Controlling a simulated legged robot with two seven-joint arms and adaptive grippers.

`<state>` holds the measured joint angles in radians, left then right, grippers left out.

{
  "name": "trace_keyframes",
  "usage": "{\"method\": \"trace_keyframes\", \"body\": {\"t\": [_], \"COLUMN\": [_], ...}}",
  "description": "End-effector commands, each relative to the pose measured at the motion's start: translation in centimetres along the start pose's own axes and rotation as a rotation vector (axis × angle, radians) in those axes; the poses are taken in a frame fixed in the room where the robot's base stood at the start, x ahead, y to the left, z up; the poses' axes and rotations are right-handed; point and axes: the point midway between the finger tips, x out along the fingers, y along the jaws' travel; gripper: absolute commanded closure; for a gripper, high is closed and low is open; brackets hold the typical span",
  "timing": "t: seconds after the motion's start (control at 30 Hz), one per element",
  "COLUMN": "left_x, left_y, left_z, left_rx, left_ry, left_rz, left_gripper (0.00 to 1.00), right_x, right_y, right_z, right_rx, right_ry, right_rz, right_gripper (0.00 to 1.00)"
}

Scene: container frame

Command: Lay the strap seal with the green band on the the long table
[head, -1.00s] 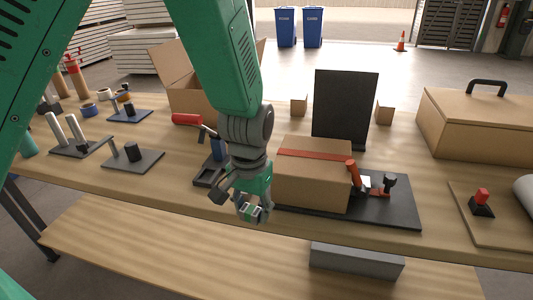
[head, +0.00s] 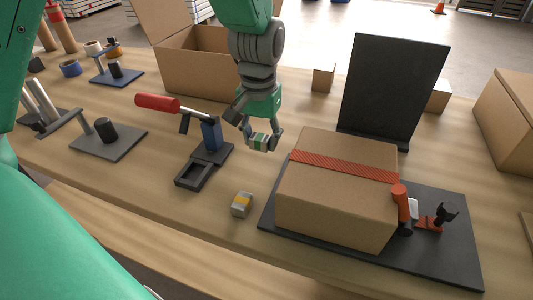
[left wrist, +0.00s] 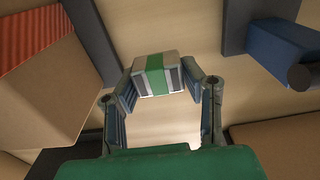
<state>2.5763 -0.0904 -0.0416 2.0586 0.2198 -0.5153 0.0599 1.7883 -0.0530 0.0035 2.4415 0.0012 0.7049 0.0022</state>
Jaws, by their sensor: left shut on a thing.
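My left gripper (head: 259,143) is shut on the strap seal with the green band (head: 258,142), a small grey-white block. In the left wrist view the seal (left wrist: 155,75) sits between the two fingertips (left wrist: 158,82), its green band facing the camera. The gripper holds it over the long table (head: 175,222), between the hand tool's stand and the taped box. Whether the seal touches the table is hard to tell. A second seal with a yellow band (head: 241,204) lies on the table nearer the front edge. My right gripper is not in view.
A closed carton with red tape (head: 340,205) stands on a dark board (head: 450,250) to the right. A red-handled tool on a stand (head: 205,150) is to the left. An open carton (head: 195,65) and a black upright panel (head: 393,90) stand behind. Bare wood surrounds the yellow-banded seal.

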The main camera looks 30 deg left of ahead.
Motion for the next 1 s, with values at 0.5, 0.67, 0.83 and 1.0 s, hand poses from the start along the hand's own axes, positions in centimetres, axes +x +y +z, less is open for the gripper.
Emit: {"method": "trace_keyframes", "body": {"t": [0.5,0.67,0.83,1.0], "left_x": [3.5,4.0,4.5,4.4], "left_y": [1.8,0.9,0.1,0.4], "left_z": [0.5,0.3,0.1,0.1], "left_rx": [0.001,-0.002,-0.003,-0.003], "left_ry": [0.005,0.0,-0.001,0.0], "left_rz": [-0.019,-0.009,0.001,-0.005], "left_gripper": [0.92,0.92,0.43,0.43], "right_x": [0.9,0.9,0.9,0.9], "right_y": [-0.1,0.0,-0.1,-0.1], "right_z": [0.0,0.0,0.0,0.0], "right_rx": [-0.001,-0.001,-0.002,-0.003], "right_ry": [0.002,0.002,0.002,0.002], "right_rz": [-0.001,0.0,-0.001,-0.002], "right_gripper": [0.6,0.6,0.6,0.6]}}
